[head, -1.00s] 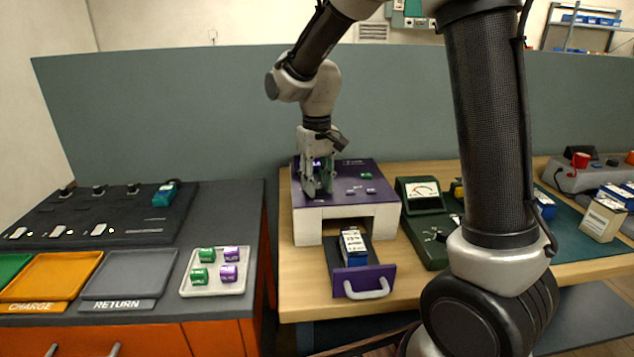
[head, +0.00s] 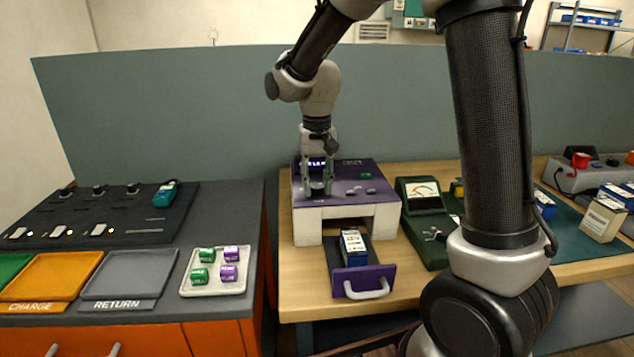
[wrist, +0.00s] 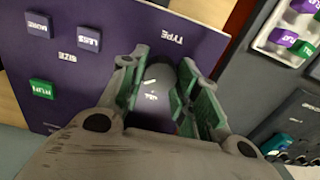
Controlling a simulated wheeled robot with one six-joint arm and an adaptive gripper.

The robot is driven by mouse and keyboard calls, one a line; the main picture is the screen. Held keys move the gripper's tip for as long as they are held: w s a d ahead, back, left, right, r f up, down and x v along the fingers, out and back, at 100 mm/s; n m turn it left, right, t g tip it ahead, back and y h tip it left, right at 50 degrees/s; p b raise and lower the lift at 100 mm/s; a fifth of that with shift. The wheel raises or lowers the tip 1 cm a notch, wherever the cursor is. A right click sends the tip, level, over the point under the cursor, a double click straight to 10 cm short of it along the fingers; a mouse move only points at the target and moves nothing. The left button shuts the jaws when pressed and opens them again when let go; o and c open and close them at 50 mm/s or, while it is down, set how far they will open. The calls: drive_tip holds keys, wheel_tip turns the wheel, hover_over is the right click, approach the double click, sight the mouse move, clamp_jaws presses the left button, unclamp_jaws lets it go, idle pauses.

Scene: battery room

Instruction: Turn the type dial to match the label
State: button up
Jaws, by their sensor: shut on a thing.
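The type dial (wrist: 158,78) is a dark round knob on the purple top of a white-sided machine (head: 322,226). The word TYPE is printed beside it in the wrist view. My gripper (head: 318,192) points down at the machine's left part. In the wrist view its green-padded fingers (wrist: 160,95) stand on either side of the dial, shut on it. The fingers partly hide the dial and its markings. A blue and white labelled battery (head: 353,246) sits in the machine's open drawer (head: 364,281); its label is too small to read. A small lit display (head: 312,163) shows behind my gripper.
Purple buttons and a green button (wrist: 41,89) sit on the machine's top beside the dial. A green meter (head: 420,194) stands to the right. A white tray (head: 214,292) with green and purple blocks lies on the left counter.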

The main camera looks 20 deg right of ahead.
sight(323, 196)
drive_tip(key=o, duration=1)
wheel_tip(323, 196, up, 12)
drive_tip(key=shift+w, duration=0.1)
drive_tip(key=s+d+t, duration=0.1)
drive_tip(key=s+d, duration=0.4)
drive_tip(key=s, duration=0.3)
drive_tip(key=s+d+n+t, duration=0.1)
drive_tip(key=s+d+t, duration=0.1)
drive_tip(key=s+d, duration=0.3)
drive_tip(key=s+d+n+t, duration=0.1)
drive_tip(key=s+d, duration=0.4)
drive_tip(key=s, duration=0.6)
drive_tip(key=shift+s+f, duration=0.1)
drive_tip(key=shift+f, duration=0.2)
